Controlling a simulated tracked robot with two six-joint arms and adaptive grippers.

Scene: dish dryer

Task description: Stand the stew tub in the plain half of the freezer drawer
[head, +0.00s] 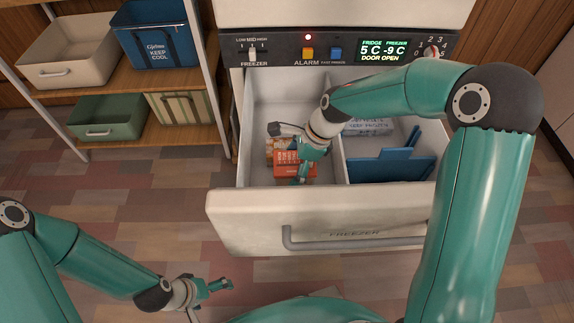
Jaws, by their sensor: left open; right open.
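The freezer drawer (222,204) is pulled open, and a divider splits it into two halves. The left half is plain. In it lies a red-orange item with pale lettering (284,171), with a tan and orange item (272,148) just behind it. I cannot tell whether either one is the stew tub, as my gripper hides part of both. My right gripper (288,155) is open, low in the left half and over these items; contact is unclear. My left gripper (212,303) is open and empty, over the floor in front of the drawer.
The right half holds a blue stepped rack (390,166) and a pale blue labelled pack (368,127). Above is the control panel (385,46), reading "DOOR OPEN". A shelf (145,80) at left carries a blue cooler bag (158,35) and bins. The floor at left is clear.

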